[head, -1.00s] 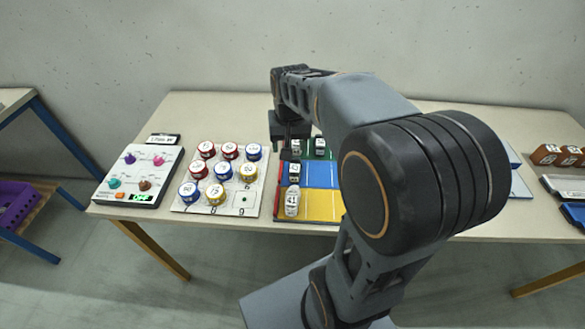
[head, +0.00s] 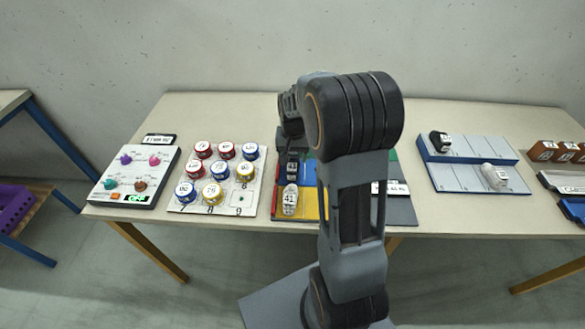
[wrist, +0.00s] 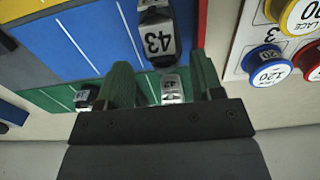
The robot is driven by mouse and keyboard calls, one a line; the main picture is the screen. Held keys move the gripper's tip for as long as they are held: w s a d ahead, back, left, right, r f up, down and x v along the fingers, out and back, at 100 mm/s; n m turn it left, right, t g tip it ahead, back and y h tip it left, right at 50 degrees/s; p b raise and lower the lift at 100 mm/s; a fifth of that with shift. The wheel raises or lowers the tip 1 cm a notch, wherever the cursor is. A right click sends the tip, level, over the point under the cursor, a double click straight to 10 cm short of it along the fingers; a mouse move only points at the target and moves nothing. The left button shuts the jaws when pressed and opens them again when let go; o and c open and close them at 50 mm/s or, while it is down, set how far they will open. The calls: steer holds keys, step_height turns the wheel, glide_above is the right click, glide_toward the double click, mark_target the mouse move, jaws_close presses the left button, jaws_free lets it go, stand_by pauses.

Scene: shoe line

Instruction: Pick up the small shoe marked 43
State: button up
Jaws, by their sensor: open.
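The small shoe marked 43 (wrist: 158,36) is dark with a white label and stands on the blue band of the coloured board (wrist: 80,45). In the head view, a dark shoe (head: 292,166) stands on that board's blue band, its label unreadable. My gripper (wrist: 160,78) is open, its green fingers apart. In the wrist picture, shoe 43 lies just above the gap between the fingertips, not between them. Another labelled shoe (wrist: 172,89) shows in the gap, on the green band. In the head view my arm hides most of the gripper.
Shoe 41 (head: 289,201) stands on the yellow band. Another small shoe (wrist: 83,99) is on the green band, beside one finger. A board of numbered spools (head: 250,200) lies left of the coloured board. A two-step blue-grey rack (head: 455,178) with two shoes stands to the right.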

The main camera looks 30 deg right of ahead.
mark_target(292, 162)
steer(key=shift+a+f, duration=0.15)
steer(key=shift+f, duration=2.45)
steer(key=shift+c, duration=0.2)
steer(key=c, duration=0.7)
steer(key=shift+o, duration=0.2)
steer(key=shift+r, duration=0.15)
